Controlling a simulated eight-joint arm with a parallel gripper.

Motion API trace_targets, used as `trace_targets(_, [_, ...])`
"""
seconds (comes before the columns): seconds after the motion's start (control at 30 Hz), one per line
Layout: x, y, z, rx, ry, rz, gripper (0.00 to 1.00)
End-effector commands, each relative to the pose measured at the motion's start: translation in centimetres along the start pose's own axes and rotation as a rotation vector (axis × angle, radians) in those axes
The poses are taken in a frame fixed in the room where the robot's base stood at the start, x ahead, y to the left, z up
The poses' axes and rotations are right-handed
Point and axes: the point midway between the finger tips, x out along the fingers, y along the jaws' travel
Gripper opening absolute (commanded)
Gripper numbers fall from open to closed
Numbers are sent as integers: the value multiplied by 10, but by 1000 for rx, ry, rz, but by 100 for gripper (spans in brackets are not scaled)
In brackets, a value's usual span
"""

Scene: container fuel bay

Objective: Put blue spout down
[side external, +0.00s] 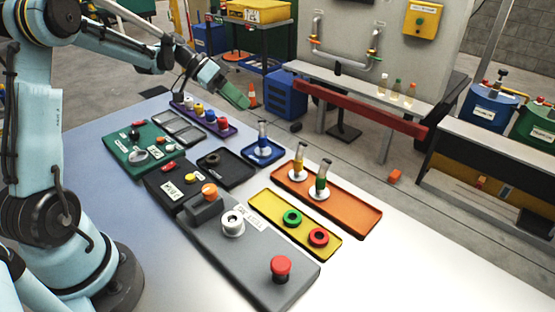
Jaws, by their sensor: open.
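A spout that looks blue (262,138) stands upright on a small blue tray (274,160), on a pale round base. My gripper (241,102) is up in the air, above and behind the blue tray in this view, apart from the spout. Its green fingers point down to the right. I see nothing held between them, though the gap is too small to make out. A yellow spout (299,162) and a green spout (321,182) stand upright on pale bases in an orange tray (358,216).
A yellow tray (265,207) holds a green ring and a red ring. A grey panel (240,262) has a red button. A black tray (235,176), a purple tray (232,131) with several knobs and a green panel (120,150) lie behind. The right front tabletop is clear.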

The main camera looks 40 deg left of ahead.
Motion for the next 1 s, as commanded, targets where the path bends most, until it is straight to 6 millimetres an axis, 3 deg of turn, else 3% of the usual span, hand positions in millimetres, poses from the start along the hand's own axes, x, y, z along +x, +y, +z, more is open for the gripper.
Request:
trace_targets(0.03, [5,18,0,-21,-31,-36,49])
trace_targets(0.2, [15,61,8,-95,-102,-184,49])
trace_targets(0.5, [21,120,47,-143,-131,-452,49])
trace_targets(0.7, [21,145,79,-123,-81,-607,49])
trace_targets(1.0, [22,158,110,-67,25,-730,49])
